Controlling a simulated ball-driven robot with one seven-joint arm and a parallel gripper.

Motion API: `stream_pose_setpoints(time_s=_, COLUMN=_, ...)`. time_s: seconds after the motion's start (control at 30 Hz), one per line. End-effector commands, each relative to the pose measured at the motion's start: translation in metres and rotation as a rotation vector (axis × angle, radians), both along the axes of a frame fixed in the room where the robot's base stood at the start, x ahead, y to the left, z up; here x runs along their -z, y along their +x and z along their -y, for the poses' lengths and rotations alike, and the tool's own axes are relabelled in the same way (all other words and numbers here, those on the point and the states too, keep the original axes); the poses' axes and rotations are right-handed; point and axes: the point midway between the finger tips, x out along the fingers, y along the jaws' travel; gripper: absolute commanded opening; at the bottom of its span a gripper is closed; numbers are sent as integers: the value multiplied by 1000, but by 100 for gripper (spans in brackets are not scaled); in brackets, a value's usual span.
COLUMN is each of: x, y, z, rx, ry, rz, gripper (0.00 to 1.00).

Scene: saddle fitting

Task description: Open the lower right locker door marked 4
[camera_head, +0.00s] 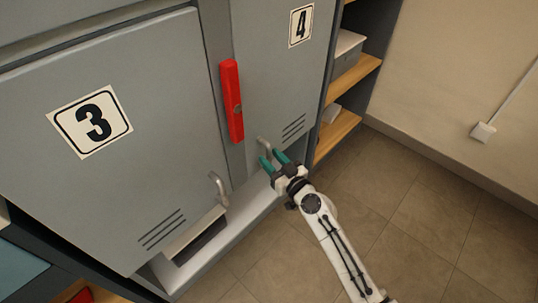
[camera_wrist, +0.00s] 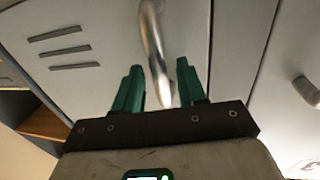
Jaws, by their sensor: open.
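The grey door marked 4 (camera_head: 283,75) is at the upper right of the head view and looks shut. Its metal handle (camera_head: 263,146) is near the door's lower left corner, beside the vent slots. My gripper (camera_head: 271,160) is open, with its green fingertips at the handle. In the wrist view the curved handle (camera_wrist: 152,45) hangs between the two fingers of my gripper (camera_wrist: 158,85), with a gap on both sides. The wrist view also shows the door 4 panel (camera_wrist: 105,20) behind it. Whether the fingers touch the door is unclear.
The door marked 3 (camera_head: 120,180) is to the left, with its own handle (camera_head: 218,190). A red vertical bar (camera_head: 231,100) is on the post between the doors. Wooden shelves (camera_head: 338,135) stand right of door 4. The tiled floor (camera_head: 400,220) is clear at right.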

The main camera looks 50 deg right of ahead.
Motion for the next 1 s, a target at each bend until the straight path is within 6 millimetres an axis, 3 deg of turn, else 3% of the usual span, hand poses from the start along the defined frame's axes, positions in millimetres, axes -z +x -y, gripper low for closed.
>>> stream_pose_setpoints(time_s=0.2, x=0, y=15, z=3, rx=0, ry=1, rz=-1, gripper=41)
stream_pose_setpoints(time_s=0.5, x=0, y=16, z=3, rx=-1, ry=1, rz=-1, gripper=40)
stream_pose_setpoints(time_s=0.9, x=0, y=16, z=3, rx=-1, ry=1, rz=-1, gripper=1)
stream_pose_setpoints(time_s=1.0, x=0, y=16, z=3, rx=-1, ry=1, rz=-1, gripper=0)
